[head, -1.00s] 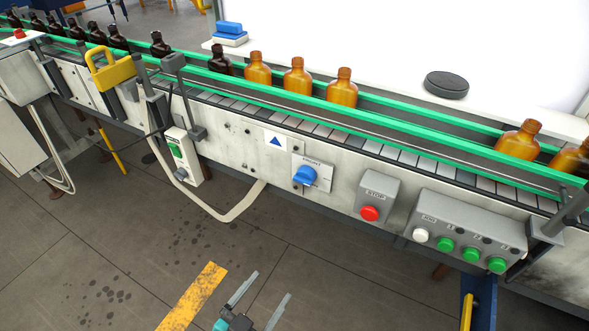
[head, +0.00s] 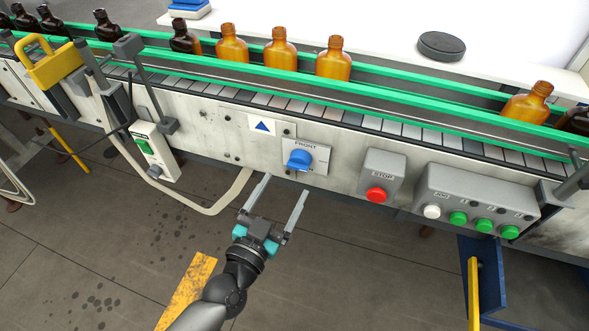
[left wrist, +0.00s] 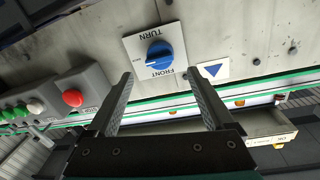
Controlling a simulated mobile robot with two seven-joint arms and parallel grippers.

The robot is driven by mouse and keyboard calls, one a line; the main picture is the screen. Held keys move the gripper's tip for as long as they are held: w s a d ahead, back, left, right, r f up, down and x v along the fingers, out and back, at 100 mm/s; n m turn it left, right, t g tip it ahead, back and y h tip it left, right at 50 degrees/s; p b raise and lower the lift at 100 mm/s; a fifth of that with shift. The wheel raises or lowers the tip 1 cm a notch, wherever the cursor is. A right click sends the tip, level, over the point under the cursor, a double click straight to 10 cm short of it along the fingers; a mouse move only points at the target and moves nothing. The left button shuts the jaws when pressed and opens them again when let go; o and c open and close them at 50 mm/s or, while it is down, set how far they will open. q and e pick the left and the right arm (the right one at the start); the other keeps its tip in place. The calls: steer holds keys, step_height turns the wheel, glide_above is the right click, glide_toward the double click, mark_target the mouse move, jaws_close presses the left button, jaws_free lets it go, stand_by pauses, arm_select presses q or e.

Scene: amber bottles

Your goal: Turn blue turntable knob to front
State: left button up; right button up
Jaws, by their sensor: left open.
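The blue turntable knob (head: 300,159) sits on a white plate (head: 318,152) on the conveyor's side panel. The word FRONT shows above the knob in the head view. In the left wrist view the knob (left wrist: 159,55) lies between the words TURN and FRONT, ahead of the fingers. My left gripper (head: 278,197) is open and empty, a little below the knob and apart from it. Its two fingers also show in the left wrist view (left wrist: 161,92), spread to either side below the knob. My right gripper is not in view.
A grey box with a red stop button (head: 376,194) is right of the knob. A panel with one white and several green buttons (head: 474,200) is farther right. A cable (head: 215,207) loops at the left. Amber bottles (head: 281,48) stand on the conveyor (head: 400,90).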

mark_target(295, 168)
arm_select(q)
steer(key=x, duration=0.6)
steer(key=shift+w+b, duration=0.2)
steer(key=shift+b, duration=0.1)
steer(key=c, duration=1.3)
